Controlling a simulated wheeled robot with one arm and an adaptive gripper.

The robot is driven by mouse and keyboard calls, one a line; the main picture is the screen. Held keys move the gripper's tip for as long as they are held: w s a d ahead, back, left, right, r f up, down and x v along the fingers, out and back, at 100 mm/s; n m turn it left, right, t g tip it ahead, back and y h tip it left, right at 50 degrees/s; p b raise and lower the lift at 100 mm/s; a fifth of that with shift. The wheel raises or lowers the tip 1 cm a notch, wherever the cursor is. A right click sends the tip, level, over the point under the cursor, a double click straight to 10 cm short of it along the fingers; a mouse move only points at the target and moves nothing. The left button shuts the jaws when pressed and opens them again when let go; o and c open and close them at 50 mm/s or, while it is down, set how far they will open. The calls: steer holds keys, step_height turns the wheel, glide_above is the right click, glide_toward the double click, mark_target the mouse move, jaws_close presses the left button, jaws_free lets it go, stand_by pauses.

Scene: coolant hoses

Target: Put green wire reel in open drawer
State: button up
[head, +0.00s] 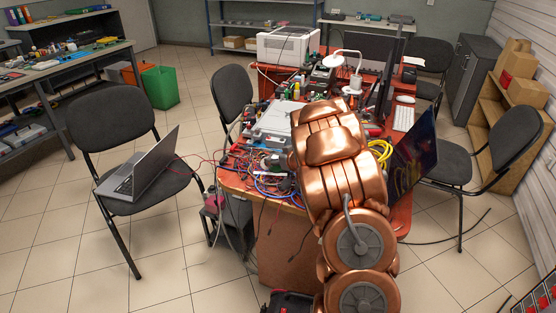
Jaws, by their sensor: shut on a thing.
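Only the head view is given. My copper-coloured arm rises through the middle of it and covers part of the cluttered red desk (236,184). My gripper does not show; the arm's own links block the view beyond them. I cannot make out a green wire reel among the things on the desk. I see no open drawer either. Part of the desk's far side and the floor behind my arm are hidden.
A chair (109,120) with an open laptop (150,170) stands left of the desk; another chair (490,150) stands right. A yellow cable coil (381,151) and dark monitor (412,160) lie close to my arm. A green bin (160,87) stands back left. Tiled floor is clear front left.

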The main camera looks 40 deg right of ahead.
steer(key=shift+f, duration=0.2)
steer(key=o, duration=1.4)
steer(key=shift+r, duration=0.1)
steer(key=shift+s+r, duration=0.1)
steer(key=shift+r, duration=0.05)
steer(key=v, duration=1.1)
steer(key=shift+s+r, duration=0.15)
steer(key=shift+s, duration=0.25)
